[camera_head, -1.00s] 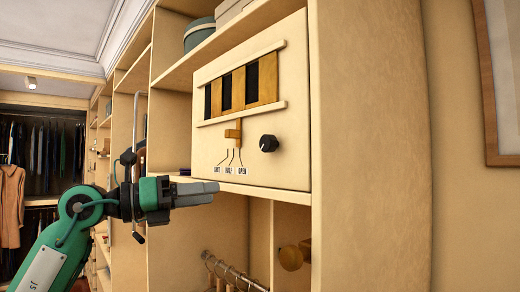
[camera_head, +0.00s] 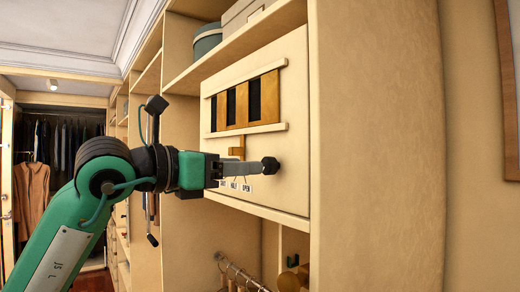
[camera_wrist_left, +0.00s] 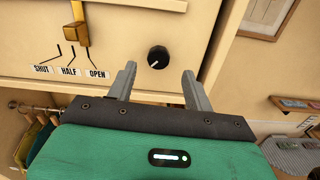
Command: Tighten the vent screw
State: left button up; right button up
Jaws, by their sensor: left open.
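The vent panel (camera_head: 290,200) is a cream box front set in the wooden shelving. It has a slatted vent (camera_head: 243,100) with brown shutters and dark gaps, and a brown lever (camera_head: 236,152) below it. The black round knob with a white mark, likely the vent screw (camera_head: 270,165), is at the lower right of the panel. In the left wrist view the knob (camera_wrist_left: 158,57) sits ahead of and between the two grey fingers. My left gripper (camera_wrist_left: 159,78) is open and empty; it also shows in the head view (camera_head: 258,168). My right gripper is out of view.
Labels SHUT, HALF and OPEN (camera_wrist_left: 69,71) lie under the lever slots. A shelf with a round box (camera_head: 207,40) is above. A rail with hangers (camera_head: 240,275) is below. A side panel (camera_head: 375,150) stands to the right.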

aim_at(265, 165)
pick_arm(q)
jog(key=p+x, duration=0.2)
jog(key=x, duration=0.1)
jog(key=shift+w+d+r, duration=0.2)
jog(key=shift+w+d, duration=0.05)
jog(key=shift+w, duration=0.05)
jog(key=shift+w+d+f, duration=0.2)
jog(key=shift+w+d, duration=0.2)
jog(key=shift+d, duration=0.2)
jog(key=shift+a, duration=0.1)
jog(key=c, duration=1)
